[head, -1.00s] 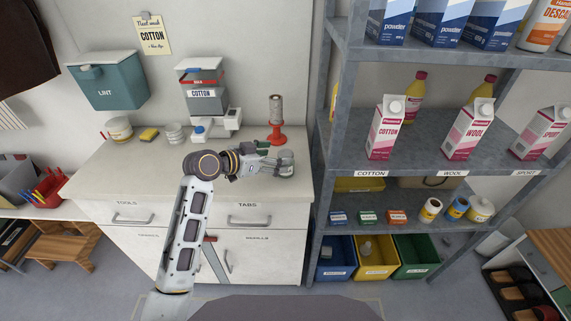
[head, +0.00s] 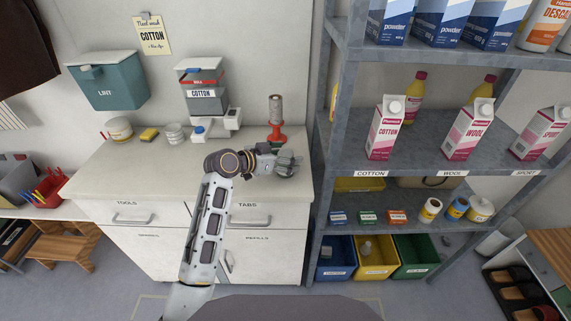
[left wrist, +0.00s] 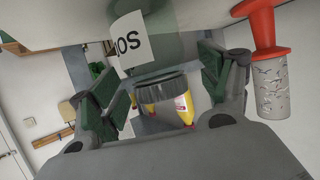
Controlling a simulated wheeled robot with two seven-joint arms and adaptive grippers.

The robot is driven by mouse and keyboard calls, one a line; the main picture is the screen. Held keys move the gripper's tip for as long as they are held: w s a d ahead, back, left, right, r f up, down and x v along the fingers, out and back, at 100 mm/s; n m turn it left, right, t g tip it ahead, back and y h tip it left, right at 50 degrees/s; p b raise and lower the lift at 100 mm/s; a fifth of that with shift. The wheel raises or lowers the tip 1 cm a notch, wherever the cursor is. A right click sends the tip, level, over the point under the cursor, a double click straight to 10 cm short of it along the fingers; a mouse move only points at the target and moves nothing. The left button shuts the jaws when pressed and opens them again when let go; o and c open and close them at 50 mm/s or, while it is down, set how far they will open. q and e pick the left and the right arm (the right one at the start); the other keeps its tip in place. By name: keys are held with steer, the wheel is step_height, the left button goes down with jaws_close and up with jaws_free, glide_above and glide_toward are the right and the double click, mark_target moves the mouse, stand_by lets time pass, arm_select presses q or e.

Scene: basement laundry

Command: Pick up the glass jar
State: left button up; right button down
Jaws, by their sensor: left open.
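The glass jar (left wrist: 170,47) shows in the left wrist view, which looks upside down. It has clear greenish glass, a white label with dark letters and a grey ribbed lid (left wrist: 163,86). It stands on the counter (head: 150,166). My left gripper (left wrist: 165,90) is open, with one green-padded finger to each side of the jar; I cannot tell whether either touches it. In the head view my left gripper (head: 284,160) is over the counter's right part and largely hides the jar. My right gripper is not in view.
A metal shelf (head: 345,150) rises to the right. The counter's front left is clear.

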arm_select(q)
steer(key=shift+c, duration=0.3)
steer(key=c, duration=1.1)
steer(key=shift+r, duration=0.1)
steer(key=shift+c, duration=0.2)
steer(key=shift+r+p, duration=0.3)
steer(key=shift+r, duration=4.65)
